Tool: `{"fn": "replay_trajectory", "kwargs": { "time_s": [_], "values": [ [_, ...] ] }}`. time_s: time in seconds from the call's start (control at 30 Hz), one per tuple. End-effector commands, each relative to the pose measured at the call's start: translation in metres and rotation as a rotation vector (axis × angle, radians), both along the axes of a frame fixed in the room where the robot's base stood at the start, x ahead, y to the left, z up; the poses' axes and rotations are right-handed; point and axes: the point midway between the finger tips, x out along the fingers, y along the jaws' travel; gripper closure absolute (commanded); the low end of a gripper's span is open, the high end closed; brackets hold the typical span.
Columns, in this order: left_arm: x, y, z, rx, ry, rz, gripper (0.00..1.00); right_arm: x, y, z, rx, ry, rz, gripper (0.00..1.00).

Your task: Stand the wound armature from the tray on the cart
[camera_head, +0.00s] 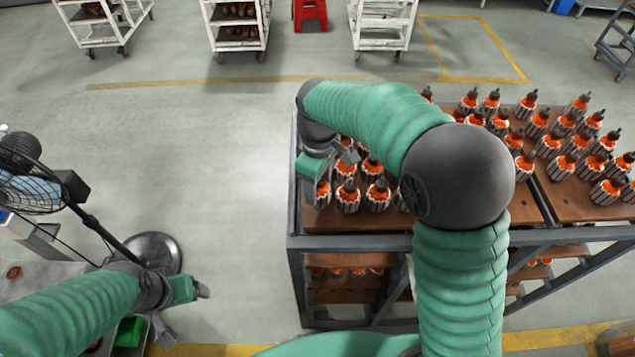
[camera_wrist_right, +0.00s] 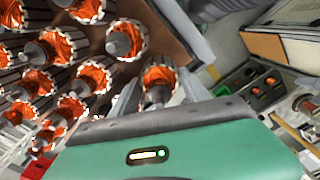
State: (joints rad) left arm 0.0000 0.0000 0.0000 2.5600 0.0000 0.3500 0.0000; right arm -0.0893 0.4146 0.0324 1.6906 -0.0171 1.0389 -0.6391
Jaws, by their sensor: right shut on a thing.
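My right gripper (camera_head: 333,158) is over the left end of the cart (camera_head: 460,236). In the right wrist view its fingers (camera_wrist_right: 160,92) are shut on the shaft of a wound armature (camera_wrist_right: 160,76) with orange windings and a striped core. That armature seems to be the one at the cart's left edge (camera_head: 322,195), upright or nearly so; I cannot tell whether its base touches the board. Several like armatures (camera_head: 378,195) stand beside it. My left gripper (camera_head: 185,312) is open and empty at the lower left. In the right wrist view a dark compartmented tray (camera_wrist_right: 246,76) holds orange-wound parts.
A black fan (camera_head: 35,172) on a round base (camera_head: 152,252) stands at the left, by a bench (camera_head: 40,280). White trolleys (camera_head: 235,32) and a red stool (camera_head: 310,12) stand at the back. Standing armatures crowd the cart's right side.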

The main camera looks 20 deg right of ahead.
Motion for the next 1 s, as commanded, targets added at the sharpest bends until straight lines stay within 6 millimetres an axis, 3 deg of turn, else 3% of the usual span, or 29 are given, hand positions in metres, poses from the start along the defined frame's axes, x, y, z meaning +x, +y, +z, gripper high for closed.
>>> {"fn": "replay_trajectory", "kwargs": {
  "time_s": [1.0],
  "values": [
    [0.000, 0.000, 0.050, 0.000, 0.000, 0.000, 0.21, 0.000, 0.000, 0.055, 0.000, -0.001, 0.000, 1.00]
  ]
}}
